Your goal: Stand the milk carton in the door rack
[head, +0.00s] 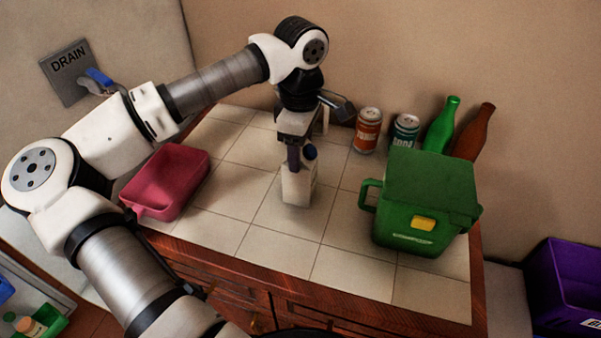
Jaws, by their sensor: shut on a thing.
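The milk carton (300,189) is white with a dark blue cap and stands upright at the middle of the tiled counter. My gripper (293,165) reaches down from above and is shut on the carton's upper part. I cannot tell whether the carton's base touches the tiles or is slightly above them. The door rack cannot be made out with certainty; a green tray (48,322) with small bottles shows at the lower left corner, cut off by the picture edge.
A red bin (168,180) lies left of the carton. A green lidded box (415,215) stands to the right, with two cans (368,130), a green bottle (441,125) and a brown bottle (474,132) behind. A purple crate (566,290) is far right. Front tiles are clear.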

